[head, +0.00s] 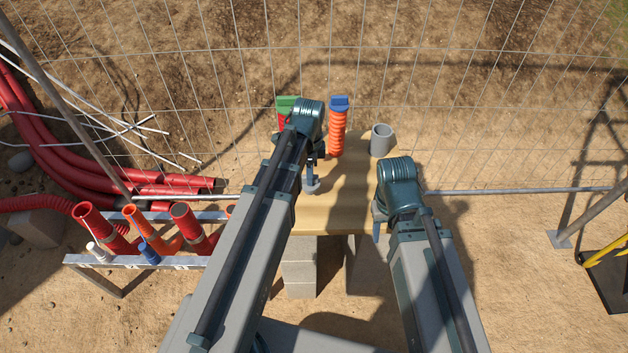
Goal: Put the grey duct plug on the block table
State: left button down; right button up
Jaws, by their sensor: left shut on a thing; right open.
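The block table is a plywood board (345,215) on grey concrete blocks, in the middle of the head view. My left gripper (314,168) points down over the left part of the board, partly hidden by its own arm. It is shut on a small grey piece with a wider round bottom, which looks like the grey duct plug (311,187). The plug is upright at or just above the board; I cannot tell whether it touches. My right gripper (380,222) is open and empty at the board's right edge.
On the board's back stand a green-topped red piece (287,105), an orange corrugated duct with blue top (338,128) and a hollow grey cylinder (381,140). A rack (130,261) of red and orange ducts stands left. A wire fence runs behind.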

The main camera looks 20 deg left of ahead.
aim_at(314, 181)
pick_arm(q)
jog(key=shift+w+d, duration=0.25)
jog(key=shift+w, duration=0.05)
jog(key=f+b, duration=0.3)
jog(key=shift+w+d, duration=0.25)
jog(key=shift+f+b, duration=0.35)
jog(key=shift+f, duration=0.15)
jog(key=c, duration=0.8)
grip_release()
